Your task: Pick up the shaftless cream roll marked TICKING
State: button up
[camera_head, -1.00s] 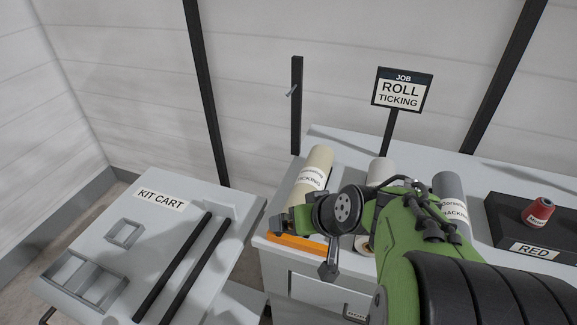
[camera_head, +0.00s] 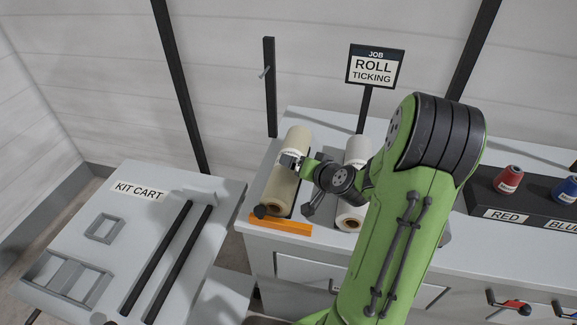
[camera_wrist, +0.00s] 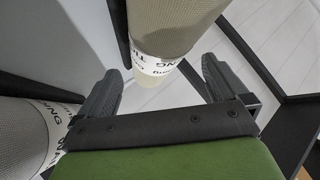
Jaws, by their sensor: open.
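The cream roll (camera_head: 276,192) lies at the left end of the grey bench, with a white printed band partly hidden by my gripper. A dark rounded piece shows at its near end. In the wrist view, a cream roll (camera_wrist: 161,22) with a band reading in part TICKING lies between and just beyond my finger tips. My gripper (camera_head: 291,162) is over the upper part of the cream roll in the head view. In the wrist view my gripper (camera_wrist: 160,80) is open, one finger on each side of the roll; I cannot tell whether they touch it.
A white roll (camera_head: 353,195) lies close to the right, partly behind my arm. An orange bar (camera_head: 281,224) lies at the bench front. A sign (camera_head: 375,67) reads JOB ROLL TICKING. The kit cart (camera_head: 75,215) stands left, with two dark rods. Red (camera_head: 508,180) and blue spools sit right.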

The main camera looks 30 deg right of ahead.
jog(key=x, duration=0.5)
jog(key=shift+f, duration=0.15)
jog(key=c, duration=1.1)
